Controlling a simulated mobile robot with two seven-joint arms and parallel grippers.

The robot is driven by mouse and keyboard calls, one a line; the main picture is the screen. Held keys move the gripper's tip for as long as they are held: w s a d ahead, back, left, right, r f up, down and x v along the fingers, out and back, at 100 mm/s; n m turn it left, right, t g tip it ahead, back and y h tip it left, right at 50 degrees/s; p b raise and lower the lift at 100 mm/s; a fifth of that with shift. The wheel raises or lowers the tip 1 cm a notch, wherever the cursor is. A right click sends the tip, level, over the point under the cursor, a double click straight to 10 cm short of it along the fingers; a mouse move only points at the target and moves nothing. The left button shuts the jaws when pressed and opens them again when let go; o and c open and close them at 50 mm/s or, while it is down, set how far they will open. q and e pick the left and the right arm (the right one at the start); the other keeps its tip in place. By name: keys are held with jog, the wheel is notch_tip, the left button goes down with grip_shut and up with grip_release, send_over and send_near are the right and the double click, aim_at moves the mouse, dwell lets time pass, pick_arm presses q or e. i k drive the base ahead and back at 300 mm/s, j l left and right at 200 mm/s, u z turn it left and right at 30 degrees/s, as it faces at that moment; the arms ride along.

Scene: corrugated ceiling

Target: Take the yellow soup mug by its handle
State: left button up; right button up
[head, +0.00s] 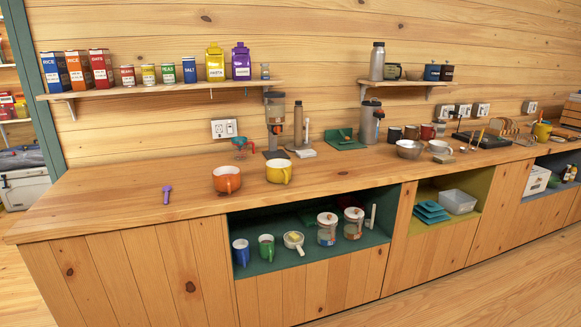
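A yellow soup mug (276,173) stands upright on the wooden counter (130,205), left of the middle of the head view. Its handle shows on its front right side. An orange mug (222,181) of similar shape stands just to its left and a little nearer, apart from it. Another yellow mug-like container (541,133) stands far to the right on the counter, with something sticking out of it. Neither of my grippers is in view.
A purple object (167,195) lies left on the counter. A blender-like appliance (274,118) stands behind the mugs. Cups and jars sit in the open green-lined compartment (285,270) below. A loaded shelf (160,90) hangs above. The counter before the yellow mug is clear.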

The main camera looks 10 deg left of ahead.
aim_at(278, 171)
jog(key=i, duration=1.65)
